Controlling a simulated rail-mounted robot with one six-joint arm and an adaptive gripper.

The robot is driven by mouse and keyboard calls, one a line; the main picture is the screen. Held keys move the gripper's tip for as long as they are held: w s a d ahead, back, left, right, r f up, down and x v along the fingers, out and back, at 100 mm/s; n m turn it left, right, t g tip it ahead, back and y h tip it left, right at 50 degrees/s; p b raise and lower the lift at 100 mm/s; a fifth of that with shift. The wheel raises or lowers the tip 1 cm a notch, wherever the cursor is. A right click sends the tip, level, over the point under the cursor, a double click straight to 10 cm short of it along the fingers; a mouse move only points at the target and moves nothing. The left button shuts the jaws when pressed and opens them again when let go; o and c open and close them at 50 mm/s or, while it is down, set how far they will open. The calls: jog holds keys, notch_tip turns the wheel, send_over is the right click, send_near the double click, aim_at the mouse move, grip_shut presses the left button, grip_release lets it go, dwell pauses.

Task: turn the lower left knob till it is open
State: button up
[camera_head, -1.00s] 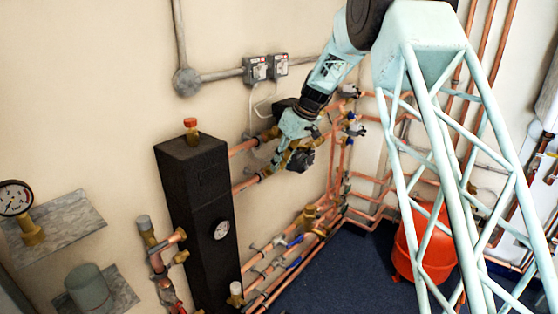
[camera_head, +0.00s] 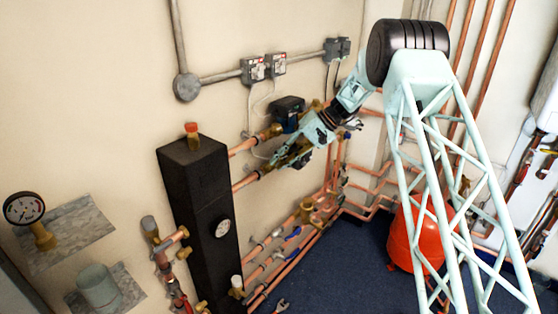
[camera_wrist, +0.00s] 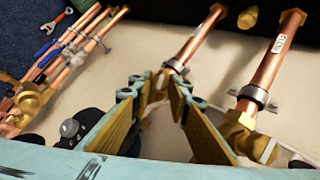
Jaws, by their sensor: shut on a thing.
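Two copper pipes leave the right side of the black manifold block (camera_head: 198,225), one above the other. My gripper (camera_head: 274,163) is at the brass fitting on the end of the lower pipe (camera_head: 246,181). In the wrist view my gripper (camera_wrist: 160,84) has its gold-padded fingers closed around the brass valve part (camera_wrist: 154,92) at the end of that pipe (camera_wrist: 196,40). The fingers hide most of the knob, so its turn position cannot be told. The upper pipe (camera_wrist: 270,62), with a label, and its brass fitting (camera_wrist: 240,130) stand apart, right of the fingers.
A dark pump (camera_head: 287,112) sits on the upper pipe behind my arm. Blue-handled valves (camera_head: 292,233) and copper pipes run low along the wall. A red vessel (camera_head: 410,238) stands on the blue floor (camera_head: 345,255). A spanner (camera_wrist: 56,21) lies on the floor.

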jog(key=shift+d+f+m+y, duration=0.1)
jog(key=shift+m+y, duration=0.9)
jog(key=shift+m, duration=0.7)
jog(key=o, duration=0.8)
jog(key=shift+o, duration=0.2)
jog(key=v, duration=1.2)
jog(key=shift+f, duration=0.1)
